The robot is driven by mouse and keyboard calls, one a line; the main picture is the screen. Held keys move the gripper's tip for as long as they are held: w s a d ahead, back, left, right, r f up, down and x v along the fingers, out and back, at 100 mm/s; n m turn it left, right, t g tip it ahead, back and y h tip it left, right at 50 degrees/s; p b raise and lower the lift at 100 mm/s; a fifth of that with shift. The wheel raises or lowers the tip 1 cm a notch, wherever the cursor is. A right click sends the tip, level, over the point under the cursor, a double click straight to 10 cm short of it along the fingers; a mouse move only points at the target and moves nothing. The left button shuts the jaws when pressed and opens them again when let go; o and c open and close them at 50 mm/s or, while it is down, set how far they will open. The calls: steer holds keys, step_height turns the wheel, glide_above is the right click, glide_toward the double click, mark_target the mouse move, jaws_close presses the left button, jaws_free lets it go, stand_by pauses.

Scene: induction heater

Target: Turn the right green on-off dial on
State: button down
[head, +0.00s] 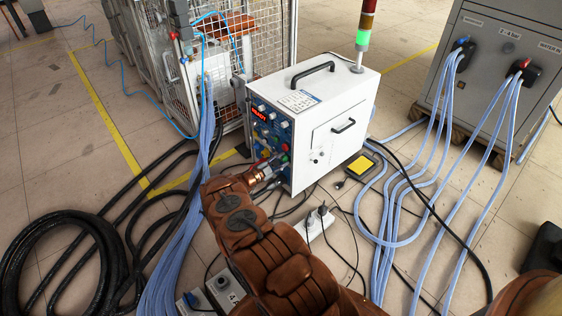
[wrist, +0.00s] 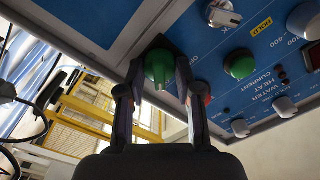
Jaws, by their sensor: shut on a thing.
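The heater's blue control panel (head: 270,128) is on the left face of a white cabinet. In the wrist view, a green dial (wrist: 158,66) sits between the two fingers of my gripper (wrist: 160,80), which is shut on it. A pale mark shows at its lower edge; whether it is on cannot be told. A second green dial (wrist: 239,64) is to its right, clear of the fingers. In the head view my gripper (head: 275,168) is at the panel's lower right, and a green dial (head: 284,158) shows beside it.
A red knob (wrist: 203,92) is partly hidden behind the right finger. Grey-white knobs (wrist: 284,105) lie further right. The white cabinet (head: 330,100) carries a lit green stack light (head: 362,38). Blue hoses (head: 395,190) and black cables (head: 75,225) cover much of the floor.

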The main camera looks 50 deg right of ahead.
steer(key=c, duration=0.8)
jaws_free()
steer(key=w+a, duration=0.1)
steer(key=a, duration=1.1)
steer(key=shift+w, duration=0.15)
